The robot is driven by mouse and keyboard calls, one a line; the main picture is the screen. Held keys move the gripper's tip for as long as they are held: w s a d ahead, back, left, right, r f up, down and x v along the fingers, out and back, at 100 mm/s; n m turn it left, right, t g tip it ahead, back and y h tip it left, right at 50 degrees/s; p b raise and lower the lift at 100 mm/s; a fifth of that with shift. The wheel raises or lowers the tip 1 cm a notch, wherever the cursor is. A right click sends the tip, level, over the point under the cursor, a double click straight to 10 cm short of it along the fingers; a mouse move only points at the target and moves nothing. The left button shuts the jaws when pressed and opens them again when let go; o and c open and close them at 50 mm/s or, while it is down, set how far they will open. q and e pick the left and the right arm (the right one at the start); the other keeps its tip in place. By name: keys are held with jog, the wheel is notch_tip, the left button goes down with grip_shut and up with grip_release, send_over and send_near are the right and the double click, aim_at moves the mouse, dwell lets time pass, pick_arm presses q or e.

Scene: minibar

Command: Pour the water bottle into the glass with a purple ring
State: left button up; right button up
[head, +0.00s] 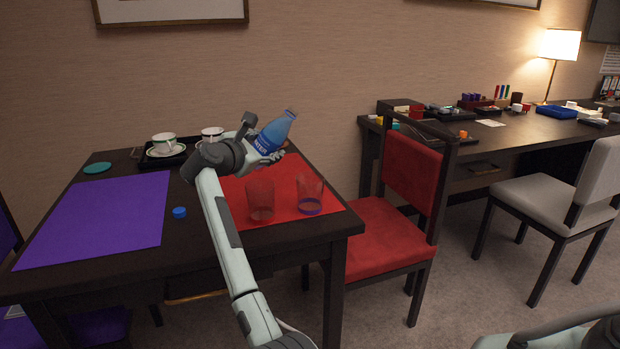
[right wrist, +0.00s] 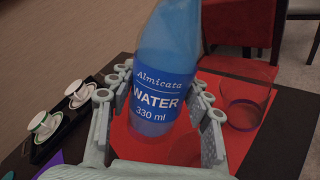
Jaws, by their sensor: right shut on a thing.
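My right gripper (head: 262,155) is shut on the blue water bottle (head: 273,134) and holds it above the red mat, tilted with its neck to the upper right. In the right wrist view the fingers (right wrist: 160,115) close around the bottle (right wrist: 165,60), its label reading "WATER 330 ml"; its top is cut off there. The glass with a purple ring (head: 309,196) stands upright on the right part of the red mat, to the right of and below the bottle. A second, reddish glass (head: 261,202) stands left of it. My left gripper is not in view.
The red mat (head: 285,175) and purple mat (head: 95,220) lie on the dark table. A blue cap (head: 179,212) lies between them. A tray (head: 150,161) with two cups and a teal coaster (head: 97,168) are behind. A red chair (head: 385,235) stands right of the table.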

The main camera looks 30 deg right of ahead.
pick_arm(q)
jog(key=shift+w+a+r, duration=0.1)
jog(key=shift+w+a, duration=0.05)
pick_arm(e)
jog(key=shift+w+a+m+y, duration=0.2)
jog(key=shift+m+y, duration=0.1)
jog(key=shift+m, duration=0.3)
dwell(0.4)
jog(key=shift+f, duration=0.15)
jog(key=shift+a+f, duration=0.1)
jog(key=shift+f, duration=0.15)
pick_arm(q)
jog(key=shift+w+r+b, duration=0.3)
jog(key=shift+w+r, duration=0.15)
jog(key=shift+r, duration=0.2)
pick_arm(e)
jog(key=shift+f+m, duration=0.1)
jog(key=shift+m, duration=0.2)
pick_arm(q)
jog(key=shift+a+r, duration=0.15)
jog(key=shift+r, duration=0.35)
pick_arm(e)
jog(key=shift+w+a+f+m+y, duration=0.2)
jog(key=shift+a+f+m+y, duration=0.1)
jog(key=shift+f, duration=0.15)
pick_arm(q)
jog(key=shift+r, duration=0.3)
pick_arm(e)
jog(key=shift+w, duration=0.1)
